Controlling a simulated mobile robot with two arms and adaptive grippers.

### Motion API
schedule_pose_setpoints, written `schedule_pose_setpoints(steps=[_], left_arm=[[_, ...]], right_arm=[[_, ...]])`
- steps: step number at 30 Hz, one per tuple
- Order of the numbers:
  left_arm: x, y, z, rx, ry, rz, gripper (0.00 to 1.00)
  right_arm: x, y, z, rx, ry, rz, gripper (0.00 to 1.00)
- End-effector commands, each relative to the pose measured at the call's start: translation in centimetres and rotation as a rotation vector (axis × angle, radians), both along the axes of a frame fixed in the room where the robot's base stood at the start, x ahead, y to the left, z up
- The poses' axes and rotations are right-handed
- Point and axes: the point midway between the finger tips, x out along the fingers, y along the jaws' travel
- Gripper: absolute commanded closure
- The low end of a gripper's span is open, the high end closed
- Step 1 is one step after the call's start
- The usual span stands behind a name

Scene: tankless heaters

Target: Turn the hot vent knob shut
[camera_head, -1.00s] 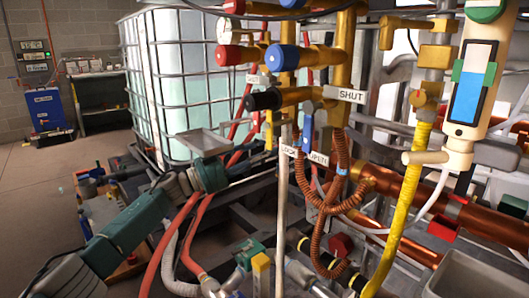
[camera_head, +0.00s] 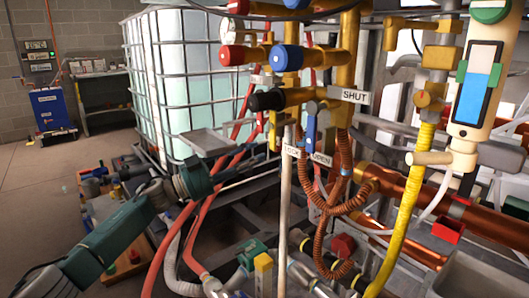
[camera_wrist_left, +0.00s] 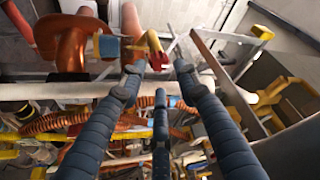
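Several valve knobs stick out from the brass pipes in the head view: a red knob (camera_head: 231,54), a blue knob (camera_head: 284,58) and a black knob (camera_head: 266,101). No label shows which one is the hot vent knob. A SHUT tag (camera_head: 354,97) hangs to the right of the black knob. My left gripper (camera_head: 200,178) is below and left of the knobs, apart from them. In the left wrist view, its blue fingers (camera_wrist_left: 160,72) are spread and empty. A yellow and red part (camera_wrist_left: 155,52) shows beyond the fingertips. My right gripper is not in view.
LOCK and OPEN tags (camera_head: 307,156) hang by a blue lever. Red hoses (camera_head: 172,240), corrugated copper hoses (camera_head: 340,205) and a yellow hose (camera_head: 403,200) crowd the front. A caged white tank (camera_head: 180,80) stands behind. The floor (camera_head: 40,190) at left is clear.

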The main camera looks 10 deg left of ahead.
Motion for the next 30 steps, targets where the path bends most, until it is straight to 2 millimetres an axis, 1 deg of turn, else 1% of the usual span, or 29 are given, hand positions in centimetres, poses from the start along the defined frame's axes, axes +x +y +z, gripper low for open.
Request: schedule_pose_setpoints(steps=[1,6,9,12,16,30], left_arm=[[-0.5,1.2,-0.4,0.001,0.001,0.003,0.68],[-2.1,4.1,-1.3,0.000,0.001,0.002,0.68],[-2.7,5.3,-1.5,-0.001,0.000,0.001,0.68],[-3.1,6.0,-1.8,-0.001,0.000,0.001,0.68],[-3.4,6.4,-1.8,-0.001,-0.002,0.000,0.68],[-3.4,6.5,-1.8,0.000,-0.001,0.001,0.68]], right_arm=[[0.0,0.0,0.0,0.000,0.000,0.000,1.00],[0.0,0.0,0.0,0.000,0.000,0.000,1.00],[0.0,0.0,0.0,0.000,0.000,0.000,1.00],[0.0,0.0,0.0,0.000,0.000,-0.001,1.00],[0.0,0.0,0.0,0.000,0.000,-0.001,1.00],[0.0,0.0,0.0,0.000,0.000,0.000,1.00]])
